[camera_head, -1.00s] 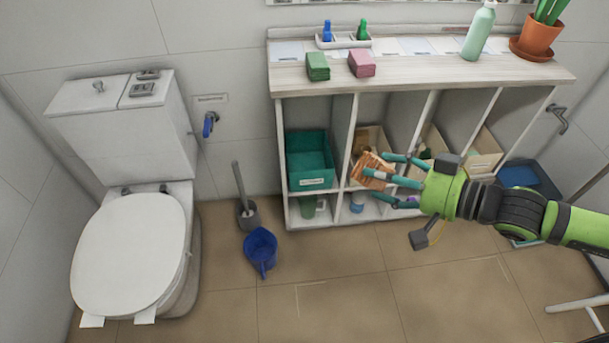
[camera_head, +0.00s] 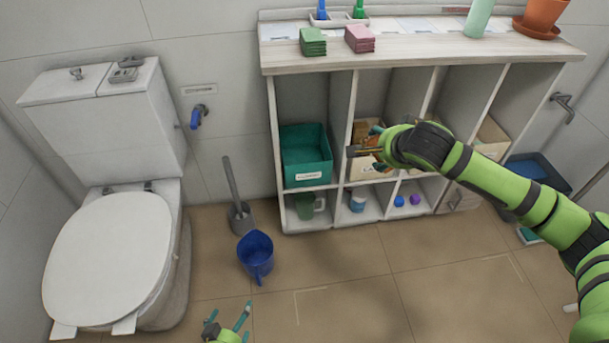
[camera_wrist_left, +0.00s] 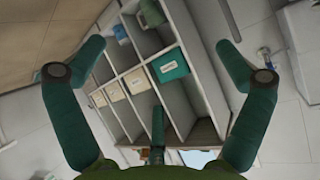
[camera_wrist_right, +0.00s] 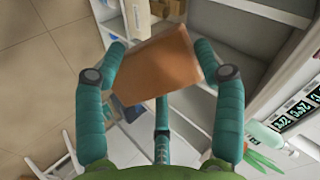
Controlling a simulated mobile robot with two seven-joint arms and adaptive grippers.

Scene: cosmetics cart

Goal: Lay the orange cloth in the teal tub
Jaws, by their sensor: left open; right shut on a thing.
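The teal tub (camera_head: 308,178) sits in the upper left compartment of the white shelf unit, with its open top facing up. It also shows in the left wrist view (camera_wrist_left: 170,66). My right gripper (camera_head: 368,149) is shut on the orange cloth (camera_wrist_right: 155,68), which spans between its fingers in the right wrist view. In the head view the cloth looks thin and edge-on, in front of the compartment right of the tub. My left gripper (camera_head: 228,316) is open and empty, low over the floor at the bottom edge of the head view.
Dividers separate the shelf compartments; cream bins (camera_head: 490,140) stand right of the tub. A green mug (camera_head: 305,206) and a blue cup (camera_head: 357,201) are below. Green (camera_head: 312,42) and pink (camera_head: 360,39) stacks lie on top. A blue jug (camera_head: 256,253) stands on the floor.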

